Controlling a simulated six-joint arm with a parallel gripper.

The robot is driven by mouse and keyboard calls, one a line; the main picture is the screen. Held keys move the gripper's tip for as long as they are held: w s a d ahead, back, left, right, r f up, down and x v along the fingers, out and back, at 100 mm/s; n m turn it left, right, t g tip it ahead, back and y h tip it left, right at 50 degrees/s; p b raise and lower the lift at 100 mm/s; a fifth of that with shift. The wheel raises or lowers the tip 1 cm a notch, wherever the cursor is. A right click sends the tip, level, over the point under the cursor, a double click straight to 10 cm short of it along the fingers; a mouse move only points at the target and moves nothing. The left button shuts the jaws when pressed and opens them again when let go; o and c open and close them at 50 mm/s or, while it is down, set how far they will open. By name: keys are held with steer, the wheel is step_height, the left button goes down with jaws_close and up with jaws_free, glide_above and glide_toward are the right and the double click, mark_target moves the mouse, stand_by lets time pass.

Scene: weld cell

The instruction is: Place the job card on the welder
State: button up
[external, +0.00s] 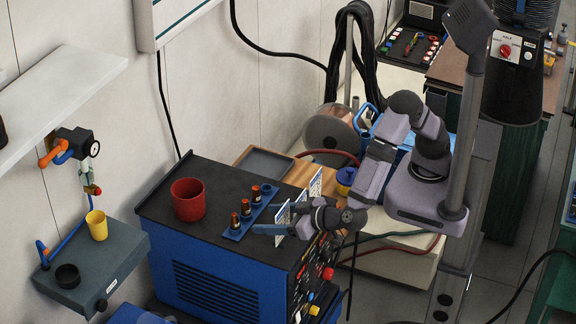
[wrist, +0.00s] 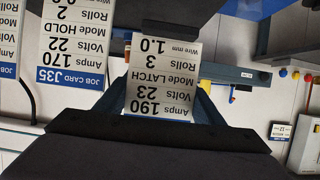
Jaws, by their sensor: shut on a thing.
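My gripper (external: 276,220) is shut on a white job card (external: 283,222) with a blue band, held upright near the front right edge of the welder's black top. In the wrist view the held card (wrist: 160,85) reads upside down: 190 Amps, 23 Volts, Mode LATCH, Rolls 3, Wire 1.0; its number is hidden by my gripper (wrist: 157,108). The blue welder (external: 215,285) has a dark flat top. A second card, J35 (wrist: 73,45), stands beside the held one, and part of a third (wrist: 8,45) shows at the far left.
On the welder top stand a red cup (external: 188,200) and a blue rack (external: 238,232) holding several small dark and orange parts. Behind lies a grey tray (external: 265,162). Knobs cover the welder's front panel (external: 318,275).

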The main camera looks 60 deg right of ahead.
steer(key=shift+f+p, duration=0.3)
steer(key=shift+f, duration=1.6)
steer(key=shift+f, duration=0.15)
steer(key=o, duration=0.8)
steer(key=shift+r, duration=0.2)
steer(key=shift+b+v, duration=1.15)
steer(key=shift+v, duration=4.85)
